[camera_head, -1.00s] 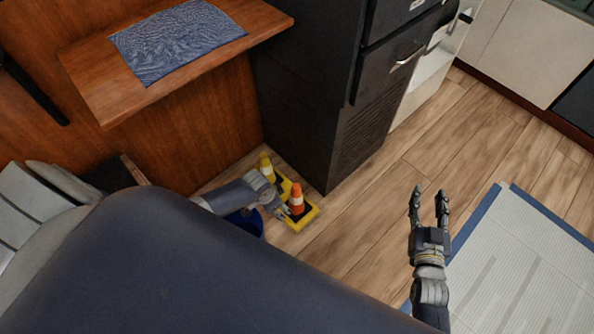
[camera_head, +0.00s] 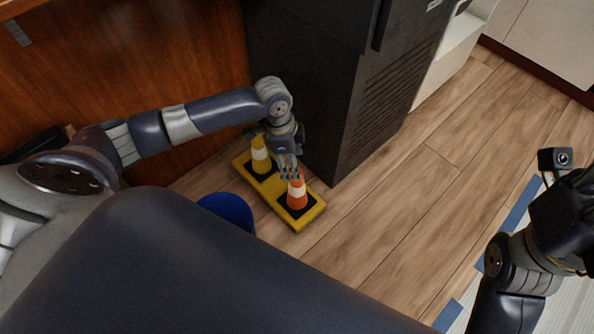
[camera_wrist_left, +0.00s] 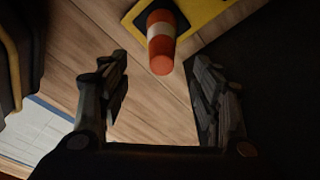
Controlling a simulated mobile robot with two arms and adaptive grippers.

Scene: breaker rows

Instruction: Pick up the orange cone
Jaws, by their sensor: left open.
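The orange cone (camera_head: 297,191) has a white band and stands upright on the near right end of a yellow tray (camera_head: 273,199) with dark square pads. My left gripper (camera_head: 290,174) is just above and behind the cone in the head view. In the left wrist view the cone (camera_wrist_left: 160,40) shows at the top, beyond the two spread fingers of the left gripper (camera_wrist_left: 158,92), with nothing between them. My right arm shows at the right edge of the head view, but its fingers are out of frame.
A yellow cone (camera_head: 261,154) stands on the same tray, left of the orange one. A dark cabinet (camera_head: 345,110) rises close behind the tray, with a wood panel (camera_head: 130,60) to the left. A blue round object (camera_head: 228,211) sits beside the tray. Floor (camera_head: 400,215) to the right is clear.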

